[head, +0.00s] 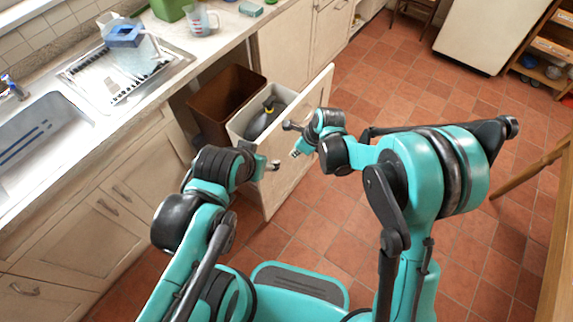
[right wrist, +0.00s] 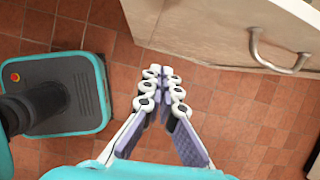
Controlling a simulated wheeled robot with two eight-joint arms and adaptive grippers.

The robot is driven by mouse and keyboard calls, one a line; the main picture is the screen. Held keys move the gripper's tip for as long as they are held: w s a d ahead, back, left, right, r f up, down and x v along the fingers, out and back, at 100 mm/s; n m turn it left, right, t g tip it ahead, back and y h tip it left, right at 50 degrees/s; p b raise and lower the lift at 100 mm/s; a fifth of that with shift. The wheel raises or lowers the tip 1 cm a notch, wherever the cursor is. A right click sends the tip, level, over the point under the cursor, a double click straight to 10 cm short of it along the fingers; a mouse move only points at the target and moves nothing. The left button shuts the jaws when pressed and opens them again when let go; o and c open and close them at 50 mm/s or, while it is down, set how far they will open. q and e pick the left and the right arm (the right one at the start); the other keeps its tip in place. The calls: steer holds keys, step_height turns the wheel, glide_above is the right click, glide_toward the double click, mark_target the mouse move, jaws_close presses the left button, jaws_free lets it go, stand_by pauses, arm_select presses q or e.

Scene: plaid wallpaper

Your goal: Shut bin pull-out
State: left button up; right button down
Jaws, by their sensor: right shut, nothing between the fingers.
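The bin pull-out stands open from under the counter in the head view, its pale front panel (head: 312,108) well out over the floor. A brown bin (head: 226,100) and a white bin (head: 240,122) with a dark bottle-like item (head: 265,118) stand behind the panel. My right gripper (head: 296,153) is shut and empty by the panel's outer face. In the right wrist view its fingers (right wrist: 162,74) meet below a pale panel (right wrist: 215,30) with a metal handle (right wrist: 280,58), apart from the handle. My left gripper (head: 270,165) is near the panel's left part; its jaws are unclear.
A counter (head: 120,105) with a sink (head: 38,140), drying rack (head: 125,70) and measuring cup (head: 200,18) runs along the left. Closed cabinets flank the pull-out. Tiled floor (head: 395,90) is open to the right; a wooden table (head: 560,220) stands at the right edge.

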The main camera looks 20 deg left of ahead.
arm_select(q)
steer(key=shift+s+d+f+b, duration=0.1)
steer(key=shift+d+f+b, duration=0.05)
steer(key=shift+f+b, duration=1.1)
steer(key=shift+s+d+f+b, duration=0.1)
steer(key=shift+f+b, duration=1.1)
steer(key=shift+b, duration=0.05)
arm_select(e)
steer(key=w+a+f+m, duration=0.1)
steer(key=w+a+f, duration=0.1)
steer(key=a+f, duration=0.6)
steer(key=shift+f, duration=1.5)
steer(key=shift+w+a, duration=0.1)
